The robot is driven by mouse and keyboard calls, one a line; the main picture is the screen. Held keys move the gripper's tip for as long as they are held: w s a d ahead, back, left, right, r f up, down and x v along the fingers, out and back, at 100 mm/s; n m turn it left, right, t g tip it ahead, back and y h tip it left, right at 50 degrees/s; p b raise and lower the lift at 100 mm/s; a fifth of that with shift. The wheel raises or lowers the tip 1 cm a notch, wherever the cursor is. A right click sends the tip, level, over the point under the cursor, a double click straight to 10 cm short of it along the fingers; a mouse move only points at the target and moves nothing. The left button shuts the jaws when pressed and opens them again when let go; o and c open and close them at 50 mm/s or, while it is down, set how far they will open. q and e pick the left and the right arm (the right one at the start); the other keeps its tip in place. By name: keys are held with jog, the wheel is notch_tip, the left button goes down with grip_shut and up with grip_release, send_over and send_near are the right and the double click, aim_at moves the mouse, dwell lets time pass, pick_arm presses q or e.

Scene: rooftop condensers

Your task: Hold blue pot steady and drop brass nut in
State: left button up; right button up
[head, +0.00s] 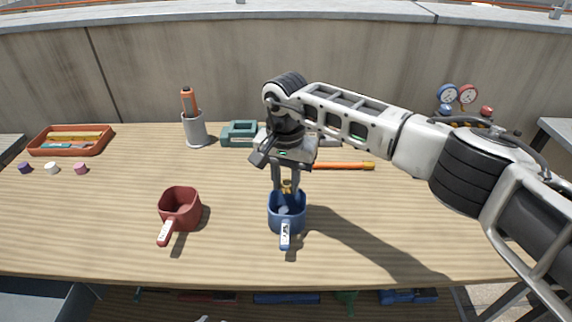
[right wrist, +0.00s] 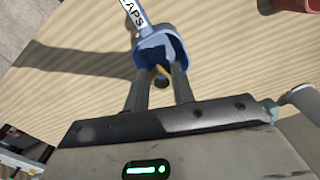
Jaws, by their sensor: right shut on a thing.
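The blue pot (head: 287,218) stands upright on the wooden table, its labelled handle pointing toward me. It also shows in the right wrist view (right wrist: 170,42), where the label on the handle is partly cut off. My right gripper (head: 286,188) points down at the pot's mouth from above. It is shut on the small brass nut (head: 287,186), which sits between the fingertips at about rim level. The nut is partly hidden by the fingers in the right wrist view (right wrist: 161,72). Whether the fingertips touch the pot is unclear. My left gripper is not in view.
A red pot (head: 180,208) stands left of the blue one. Behind are a grey cup (head: 195,130) with a tool, a teal object (head: 239,133) and an orange-handled tool (head: 345,165). An orange tray (head: 71,140) and small caps lie at left. The front middle is clear.

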aim_at(286, 185)
jog(key=shift+f, duration=0.25)
notch_tip(286, 185, up, 12)
dwell(0.9)
